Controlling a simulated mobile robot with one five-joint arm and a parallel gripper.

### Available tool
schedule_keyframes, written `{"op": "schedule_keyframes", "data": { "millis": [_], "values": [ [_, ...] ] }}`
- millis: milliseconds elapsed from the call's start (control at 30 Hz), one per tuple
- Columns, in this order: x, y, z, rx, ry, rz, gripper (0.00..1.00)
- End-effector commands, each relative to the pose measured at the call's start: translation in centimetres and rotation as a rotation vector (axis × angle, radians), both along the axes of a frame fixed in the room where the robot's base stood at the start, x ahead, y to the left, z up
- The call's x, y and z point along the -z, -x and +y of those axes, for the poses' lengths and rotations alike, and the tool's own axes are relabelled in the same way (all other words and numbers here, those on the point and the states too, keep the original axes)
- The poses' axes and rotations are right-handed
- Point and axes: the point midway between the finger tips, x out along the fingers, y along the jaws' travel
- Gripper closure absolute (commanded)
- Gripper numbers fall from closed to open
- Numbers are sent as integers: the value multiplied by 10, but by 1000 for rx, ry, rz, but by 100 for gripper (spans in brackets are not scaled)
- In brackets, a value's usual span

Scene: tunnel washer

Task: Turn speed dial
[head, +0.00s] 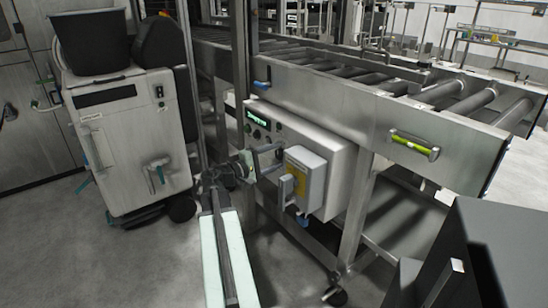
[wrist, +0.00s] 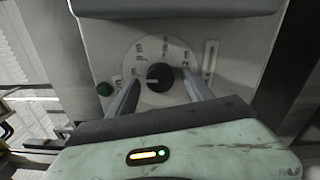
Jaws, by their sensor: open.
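The speed dial (wrist: 160,77) is a round black knob on a pale circular scale plate with printed marks, in the middle of the wrist view. My gripper (wrist: 160,80) is open, with one finger to the left of the knob and one to the right. I cannot tell whether either finger touches the knob. In the head view my gripper (head: 243,166) is at the left front of the grey control box (head: 335,150). The dial cannot be made out there.
A green display (head: 257,118) is on the control box. A roller conveyor (head: 350,75) runs above. A white wheeled machine (head: 130,140) stands left.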

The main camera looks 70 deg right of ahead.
Motion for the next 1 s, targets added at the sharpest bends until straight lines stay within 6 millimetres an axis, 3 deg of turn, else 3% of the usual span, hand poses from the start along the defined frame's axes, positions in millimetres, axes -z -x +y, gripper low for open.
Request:
{"op": "schedule_keyframes", "data": {
  "millis": [433, 1000],
  "values": [
    [0, -40, 60, -4, 0, 0, 41],
    [0, -43, 65, -1, 1, 0, 41]
  ]
}}
